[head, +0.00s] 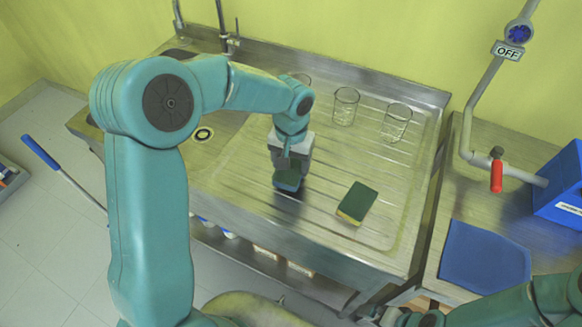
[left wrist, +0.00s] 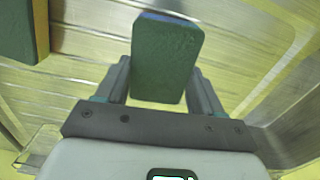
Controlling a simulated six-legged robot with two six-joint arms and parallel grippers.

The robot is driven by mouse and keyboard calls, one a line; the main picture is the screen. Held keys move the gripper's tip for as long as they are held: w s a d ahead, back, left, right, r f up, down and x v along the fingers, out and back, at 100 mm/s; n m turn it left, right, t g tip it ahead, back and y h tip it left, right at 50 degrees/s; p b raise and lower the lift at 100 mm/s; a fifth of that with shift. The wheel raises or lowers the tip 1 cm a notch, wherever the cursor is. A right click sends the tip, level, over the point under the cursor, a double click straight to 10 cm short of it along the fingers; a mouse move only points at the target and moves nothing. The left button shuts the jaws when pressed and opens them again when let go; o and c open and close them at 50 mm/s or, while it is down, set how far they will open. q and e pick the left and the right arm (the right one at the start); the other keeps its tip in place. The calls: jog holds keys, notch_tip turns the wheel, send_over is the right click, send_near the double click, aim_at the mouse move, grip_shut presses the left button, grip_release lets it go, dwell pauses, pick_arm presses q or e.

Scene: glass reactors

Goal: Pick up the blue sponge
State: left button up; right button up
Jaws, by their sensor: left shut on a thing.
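The blue sponge (head: 287,183) has a dark green top and a blue body. It is at the drainboard, left of the other sponge. My left gripper (head: 290,168) points down from above and is shut on it. In the left wrist view the sponge (left wrist: 166,55) shows its green face between the two fingers of the left gripper (left wrist: 160,88). I cannot tell whether it still touches the drainboard. My right gripper (head: 395,318) is partly visible at the bottom edge of the head view, and its jaws are unclear.
A green and yellow sponge (head: 357,203) lies on the ribbed steel drainboard (head: 325,225). Glass beakers (head: 345,106) (head: 396,122) stand behind. A blue mat (head: 485,257), a blue box (head: 562,190) and a pipe with a red-handled valve (head: 496,175) are at the right.

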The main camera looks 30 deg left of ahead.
pick_arm(q)
notch_tip(320, 180, up, 18)
